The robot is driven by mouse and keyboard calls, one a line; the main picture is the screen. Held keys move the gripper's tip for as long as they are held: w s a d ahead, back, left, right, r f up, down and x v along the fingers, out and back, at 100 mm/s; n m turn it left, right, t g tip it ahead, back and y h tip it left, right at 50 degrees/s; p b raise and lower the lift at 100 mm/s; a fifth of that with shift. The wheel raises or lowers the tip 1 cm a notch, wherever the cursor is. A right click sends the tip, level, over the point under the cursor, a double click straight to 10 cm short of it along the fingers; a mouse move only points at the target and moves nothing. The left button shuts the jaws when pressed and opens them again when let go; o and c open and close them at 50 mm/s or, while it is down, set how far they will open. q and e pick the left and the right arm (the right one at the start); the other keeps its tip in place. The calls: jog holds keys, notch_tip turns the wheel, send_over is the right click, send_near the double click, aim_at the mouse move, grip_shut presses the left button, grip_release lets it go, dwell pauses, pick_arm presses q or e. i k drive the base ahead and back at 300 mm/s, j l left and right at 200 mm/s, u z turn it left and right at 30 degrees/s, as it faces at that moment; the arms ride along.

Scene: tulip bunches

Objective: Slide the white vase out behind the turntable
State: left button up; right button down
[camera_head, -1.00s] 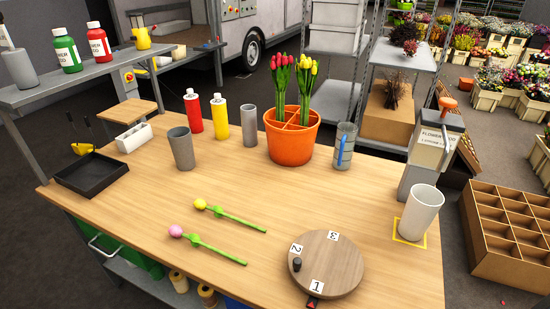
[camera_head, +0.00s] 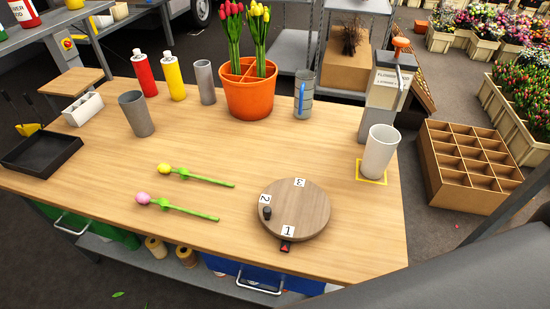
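The white vase (camera_head: 379,153) stands upright near the right edge of the wooden table (camera_head: 110,195). It stands on a yellow square outline (camera_head: 371,179), in front of the grey flower-food dispenser (camera_head: 381,95). The round wooden turntable (camera_head: 305,210) lies on the table, nearer to me and left of the vase. It carries labels 1, 2 and 3 and a small dark knob (camera_head: 267,213); a red arrow marker (camera_head: 285,246) is at its front. The vase and turntable are apart. Neither of my grippers shows in the view.
A yellow tulip (camera_head: 195,176) and a pink tulip (camera_head: 177,206) lie left of the turntable. Behind are an orange pot (camera_head: 248,95) of tulips, a glass jar (camera_head: 303,97), grey vases and bottles. The tabletop between the turntable and the pot is clear.

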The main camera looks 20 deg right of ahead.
aim_at(383, 140)
jog(key=z, duration=1.35)
